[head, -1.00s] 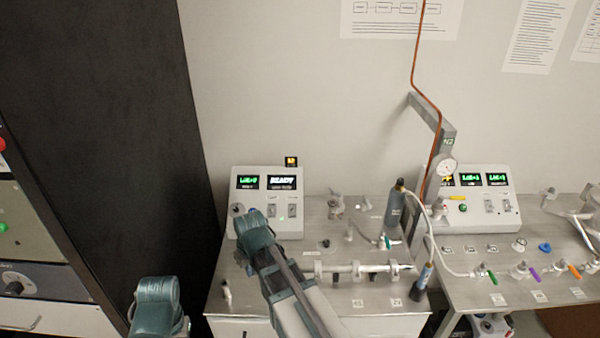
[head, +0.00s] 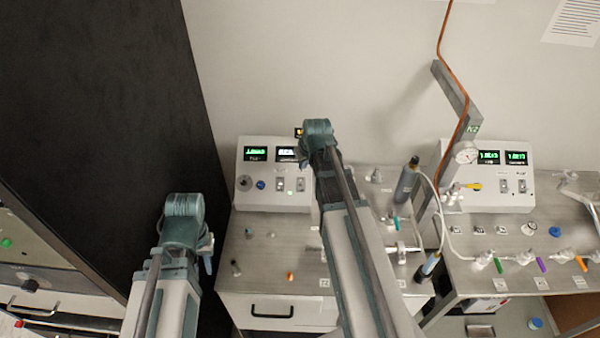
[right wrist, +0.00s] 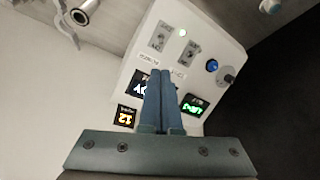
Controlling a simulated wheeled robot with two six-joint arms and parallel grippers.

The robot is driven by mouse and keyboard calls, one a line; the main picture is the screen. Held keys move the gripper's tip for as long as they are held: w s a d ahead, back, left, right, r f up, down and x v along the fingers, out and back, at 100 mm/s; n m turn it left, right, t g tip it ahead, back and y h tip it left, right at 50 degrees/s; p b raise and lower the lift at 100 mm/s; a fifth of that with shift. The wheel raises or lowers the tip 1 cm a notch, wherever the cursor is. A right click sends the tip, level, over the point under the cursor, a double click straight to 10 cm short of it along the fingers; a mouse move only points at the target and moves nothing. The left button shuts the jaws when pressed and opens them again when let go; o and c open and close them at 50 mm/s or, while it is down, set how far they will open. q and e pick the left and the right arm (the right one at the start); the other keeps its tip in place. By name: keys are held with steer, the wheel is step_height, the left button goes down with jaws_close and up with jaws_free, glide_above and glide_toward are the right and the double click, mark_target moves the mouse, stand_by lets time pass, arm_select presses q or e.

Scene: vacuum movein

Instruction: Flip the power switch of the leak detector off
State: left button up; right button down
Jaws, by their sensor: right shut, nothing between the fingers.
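A light grey console (head: 275,202) with two lit displays stands at the back of the left bench. Its labels are too small to read, so I cannot confirm that it is the leak detector. Two toggle switches, the left one (head: 276,184) and the right one (head: 300,185), sit on its face. In the right wrist view the switches (right wrist: 161,35) (right wrist: 187,52) lie beyond my fingertips, with a lit lamp (right wrist: 182,32) beside them. My right gripper (right wrist: 162,71) is shut and empty over the display side of the panel. My left gripper (head: 207,255) is away from the console, its jaws unclear.
A grey knob (head: 244,182) and a blue knob (head: 261,185) sit left of the switches. A second console (head: 487,200) stands on the right bench. A dark cylinder (head: 406,182) and a gauge post (head: 455,110) stand between them. A black cabinet (head: 100,110) rises at the left.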

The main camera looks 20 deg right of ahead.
mark_target(298, 178)
steer(key=shift+f, duration=0.1)
steer(key=b+x, duration=0.9)
steer(key=x, duration=0.1)
steer(key=shift+s, duration=0.1)
steer(key=shift+s+b, duration=0.15)
steer(key=shift+b, duration=0.2)
steer(key=shift+t, duration=0.3)
steer(key=shift+s+a+t+h+b, duration=0.25)
steer(key=shift+t+h+b, duration=0.3)
steer(key=shift+b, duration=0.2)
